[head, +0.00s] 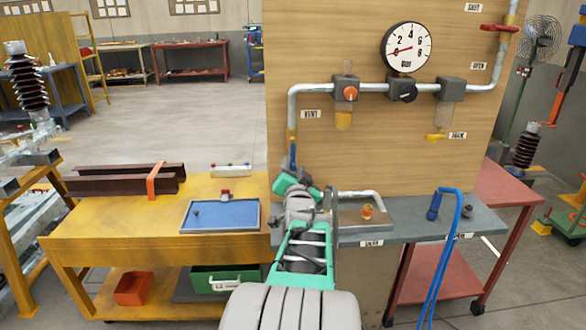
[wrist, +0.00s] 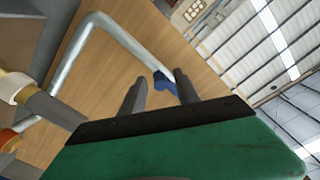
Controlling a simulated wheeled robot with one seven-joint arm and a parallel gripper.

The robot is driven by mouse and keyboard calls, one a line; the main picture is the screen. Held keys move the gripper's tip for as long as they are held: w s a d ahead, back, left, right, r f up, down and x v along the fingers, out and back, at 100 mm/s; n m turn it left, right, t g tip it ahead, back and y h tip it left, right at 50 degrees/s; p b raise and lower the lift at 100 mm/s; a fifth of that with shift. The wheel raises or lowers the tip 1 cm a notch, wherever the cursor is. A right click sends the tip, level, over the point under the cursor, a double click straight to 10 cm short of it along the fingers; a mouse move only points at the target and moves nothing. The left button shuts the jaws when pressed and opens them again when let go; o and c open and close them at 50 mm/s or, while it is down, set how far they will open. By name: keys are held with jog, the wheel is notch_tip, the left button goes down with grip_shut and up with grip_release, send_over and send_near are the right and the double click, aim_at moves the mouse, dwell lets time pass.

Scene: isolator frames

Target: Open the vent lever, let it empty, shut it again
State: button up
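The VENT label (head: 311,114) is on the wooden panel, beside the pipe (head: 293,105) that bends down at the left. A blue handle-like part (head: 292,157) is at the lower end of this pipe, below a yellow band. It also shows in the wrist view (wrist: 165,83). I cannot tell for sure that it is the vent lever. My gripper (wrist: 160,90) is open, with its two fingers apart and the blue part seen between and beyond them. Contact is not visible. The gauge (head: 405,48) has its red needle toward the lower left, at the low end.
An orange knob (head: 350,93) and a black knob (head: 408,92) are along the pipe. A yellow lever (head: 436,137) and a red lever (head: 499,28) are to the right. A blue hose (head: 445,245) hangs over the grey shelf. A yellow bench (head: 140,222) with a blue tray (head: 222,214) is at left.

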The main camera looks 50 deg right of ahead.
jog(key=shift+w+d, duration=0.4)
grip_shut()
jog(key=shift+s, duration=0.1)
dwell(1.1)
